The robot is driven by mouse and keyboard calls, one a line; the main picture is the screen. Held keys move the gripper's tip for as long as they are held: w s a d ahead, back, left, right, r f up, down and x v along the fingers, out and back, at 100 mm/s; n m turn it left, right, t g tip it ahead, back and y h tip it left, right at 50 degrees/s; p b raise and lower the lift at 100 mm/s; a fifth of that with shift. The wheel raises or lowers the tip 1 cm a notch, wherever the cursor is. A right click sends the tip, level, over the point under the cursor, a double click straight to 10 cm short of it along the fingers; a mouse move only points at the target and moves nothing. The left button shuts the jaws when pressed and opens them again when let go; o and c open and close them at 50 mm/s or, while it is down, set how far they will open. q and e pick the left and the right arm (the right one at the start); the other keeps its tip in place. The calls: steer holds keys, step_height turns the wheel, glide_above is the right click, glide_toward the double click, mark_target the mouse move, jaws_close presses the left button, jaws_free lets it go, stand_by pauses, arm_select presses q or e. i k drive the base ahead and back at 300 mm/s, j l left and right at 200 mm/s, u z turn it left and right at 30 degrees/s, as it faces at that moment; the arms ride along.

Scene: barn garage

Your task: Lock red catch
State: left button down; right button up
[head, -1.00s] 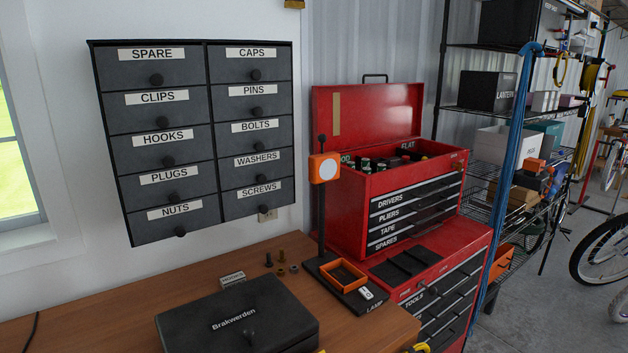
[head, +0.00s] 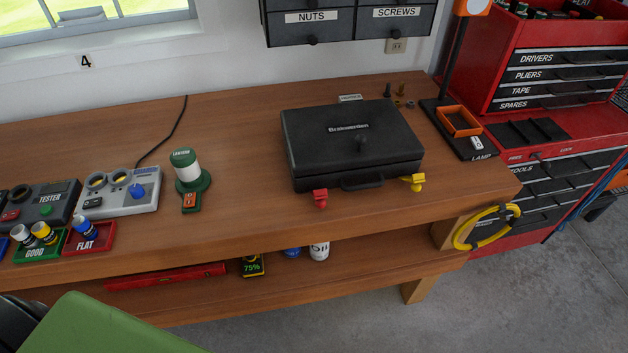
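The red catch (head: 320,198) is on the front left of a black case (head: 350,146) on the wooden workbench. It sticks out from the case's front edge; I cannot tell from here whether it is latched. A yellow catch (head: 414,182) is on the front right of the same case. Neither of my grippers shows in the head view.
A green lantern (head: 187,180), a grey charger (head: 118,192) and a tester (head: 38,205) stand left of the case. Trays of batteries sit at the bench's front left. An orange tray on the lamp stand (head: 459,121) is to the right. Bare bench lies between lantern and case.

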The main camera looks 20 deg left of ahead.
mark_target(319, 195)
steer(key=k+u, duration=0.5)
steer(key=k, duration=0.2)
steer(key=u, duration=0.45)
steer(key=i+j, duration=0.05)
